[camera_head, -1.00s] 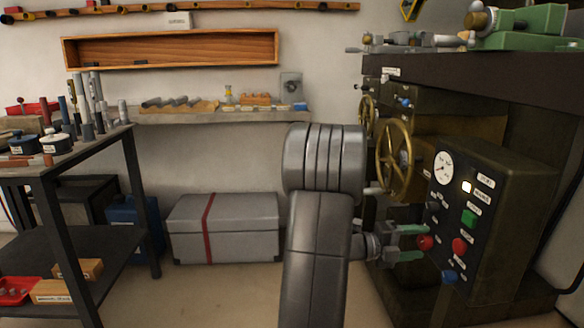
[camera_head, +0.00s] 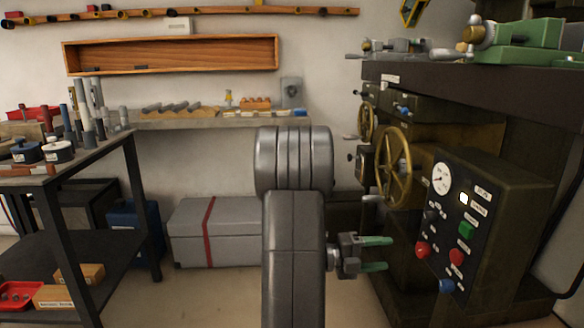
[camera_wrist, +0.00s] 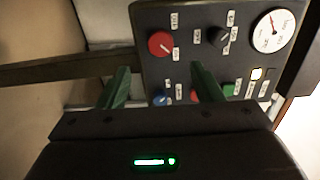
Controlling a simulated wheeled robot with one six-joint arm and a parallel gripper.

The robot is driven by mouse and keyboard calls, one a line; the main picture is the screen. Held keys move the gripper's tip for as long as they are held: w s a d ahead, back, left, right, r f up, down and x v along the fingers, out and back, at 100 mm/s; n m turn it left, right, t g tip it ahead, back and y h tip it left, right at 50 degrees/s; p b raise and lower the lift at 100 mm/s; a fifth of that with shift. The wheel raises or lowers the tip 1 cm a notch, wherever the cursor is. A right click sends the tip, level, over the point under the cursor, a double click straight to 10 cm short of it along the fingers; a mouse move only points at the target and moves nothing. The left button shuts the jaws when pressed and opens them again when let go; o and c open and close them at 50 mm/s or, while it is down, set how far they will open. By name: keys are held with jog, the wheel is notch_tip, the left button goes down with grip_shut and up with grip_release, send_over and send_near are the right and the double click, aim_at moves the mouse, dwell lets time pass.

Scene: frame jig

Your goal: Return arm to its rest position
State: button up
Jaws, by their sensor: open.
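My gripper (camera_head: 376,253) is at the end of my grey arm, low in the middle right of the head view. Its two green fingers are apart and point right, with nothing between them. They are clear of the control panel (camera_head: 481,201) on the dark machine. In the wrist view, the gripper (camera_wrist: 158,86) shows both green fingers spread. The panel (camera_wrist: 198,17) lies beyond them with its red knob (camera_wrist: 161,44), black knob and dial gauge. The right finger overlaps part of the panel in this view.
A brass handwheel (camera_head: 394,161) stands on the machine above the gripper. A grey chest with a red strap (camera_head: 208,232) sits on the floor behind my arm. A dark tool cart (camera_head: 68,170) is at the left. Floor between cart and arm is clear.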

aim_at(419, 251)
jog(key=d+b, duration=0.1)
jog(key=d, duration=0.2)
jog(key=d+b, duration=0.1)
jog(key=d, duration=0.6)
jog(key=shift+w+d+f+b, duration=0.1)
jog(key=shift+w+b, duration=0.25)
jog(key=shift+b, duration=0.05)
jog(key=shift+r+n+p, duration=0.3)
jog(key=shift+r+p, duration=0.1)
jog(key=shift+p, duration=0.55)
jog(key=n+p, duration=0.4)
jog(key=p, duration=0.1)
jog(key=shift+a, duration=0.2)
jog(key=n+p, duration=0.5)
jog(key=p, duration=0.1)
jog(key=n+p, duration=0.6)
jog(key=p, duration=0.1)
jog(key=shift+f+n+p, duration=0.2)
jog(key=shift+n+p, duration=0.75)
jog(key=shift+n, duration=0.05)
